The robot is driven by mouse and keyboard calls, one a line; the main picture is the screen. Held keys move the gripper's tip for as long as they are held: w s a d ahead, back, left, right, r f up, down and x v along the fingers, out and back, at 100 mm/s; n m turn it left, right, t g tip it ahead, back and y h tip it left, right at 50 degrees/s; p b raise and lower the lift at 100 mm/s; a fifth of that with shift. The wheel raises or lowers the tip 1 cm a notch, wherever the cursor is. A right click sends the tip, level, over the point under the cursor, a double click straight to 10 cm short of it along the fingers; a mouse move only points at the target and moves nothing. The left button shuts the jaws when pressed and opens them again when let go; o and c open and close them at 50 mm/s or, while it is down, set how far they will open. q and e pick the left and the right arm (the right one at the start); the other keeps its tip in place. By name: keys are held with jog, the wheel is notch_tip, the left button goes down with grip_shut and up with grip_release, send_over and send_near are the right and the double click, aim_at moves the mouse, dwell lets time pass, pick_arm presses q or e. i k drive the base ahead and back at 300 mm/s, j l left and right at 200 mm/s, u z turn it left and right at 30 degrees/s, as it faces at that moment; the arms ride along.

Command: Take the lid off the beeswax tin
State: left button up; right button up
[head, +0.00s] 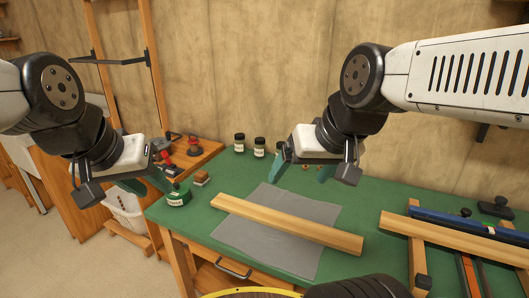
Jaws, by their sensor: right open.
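The beeswax tin (178,198) is a small round green tin with a white label, standing upright near the left edge of the green bench top. Its top, with a small dark knob, appears to be on it, partly covered by a finger of my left gripper. My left gripper (158,191) is close to the tin on its left, with its two teal fingers apart. One fingertip overlaps the tin's upper left edge; I cannot tell whether it touches. My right gripper (300,178) is open and empty above the bench, behind the wooden bar, well right of the tin.
A wooden bar (288,224) lies across a grey cloth (262,250) mid-bench. Small dark jars (259,147) stand at the back. A brush (201,179) lies beside the tin. A wooden frame with a blue clamp (465,222) fills the right side.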

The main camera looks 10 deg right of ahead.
aim_at(180, 190)
jog(key=i+j+z, duration=0.15)
jog(key=j, duration=0.2)
jog(key=i+j+z, duration=0.15)
jog(key=j, duration=0.2)
jog(key=i+j+z, duration=0.15)
jog(key=j, duration=0.2)
